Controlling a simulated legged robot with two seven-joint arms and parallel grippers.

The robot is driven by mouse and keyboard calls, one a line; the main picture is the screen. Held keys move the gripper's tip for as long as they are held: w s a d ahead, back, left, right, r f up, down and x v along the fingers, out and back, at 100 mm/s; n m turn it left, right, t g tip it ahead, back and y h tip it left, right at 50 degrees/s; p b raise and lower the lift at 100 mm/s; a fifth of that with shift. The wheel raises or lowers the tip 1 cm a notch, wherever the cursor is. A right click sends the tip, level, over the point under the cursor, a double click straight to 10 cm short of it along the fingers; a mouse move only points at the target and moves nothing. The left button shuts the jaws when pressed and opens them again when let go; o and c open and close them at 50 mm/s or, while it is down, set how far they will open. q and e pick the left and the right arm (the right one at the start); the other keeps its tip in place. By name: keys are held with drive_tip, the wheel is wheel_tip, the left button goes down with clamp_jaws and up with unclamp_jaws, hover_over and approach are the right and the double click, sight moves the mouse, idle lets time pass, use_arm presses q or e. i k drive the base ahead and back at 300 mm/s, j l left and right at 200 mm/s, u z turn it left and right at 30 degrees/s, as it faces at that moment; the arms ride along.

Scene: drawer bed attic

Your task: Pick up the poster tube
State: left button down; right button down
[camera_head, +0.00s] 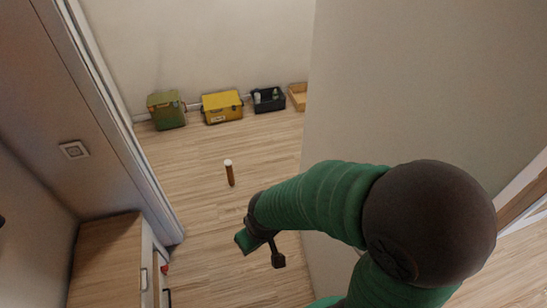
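The poster tube (230,175) is a small brown cylinder with a white top. It stands upright on the wooden floor, near the middle of the view. My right gripper (261,250) is at the end of the green arm coming in from the right. Its two fingers are spread apart with nothing between them. In the picture it is below and a little right of the tube, clear of it. My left gripper is not in view.
A green box (166,111), a yellow case (222,107), a black crate (268,100) and a wooden box (298,96) line the back wall. A wall (410,90) stands right, a wooden cabinet (103,255) lower left. The floor around the tube is clear.

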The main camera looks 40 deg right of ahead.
sight(228, 163)
drive_tip(key=i+l+z, duration=0.4)
drive_tip(key=i, duration=0.3)
drive_tip(key=i+z, duration=0.4)
drive_tip(key=i, duration=0.3)
drive_tip(key=i+l, duration=0.1)
drive_tip(key=i+u, duration=0.2)
drive_tip(key=i, duration=0.35)
drive_tip(key=i+l+u, duration=0.2)
drive_tip(key=i, duration=0.35)
drive_tip(key=i+l+u, duration=0.2)
drive_tip(key=i, duration=0.3)
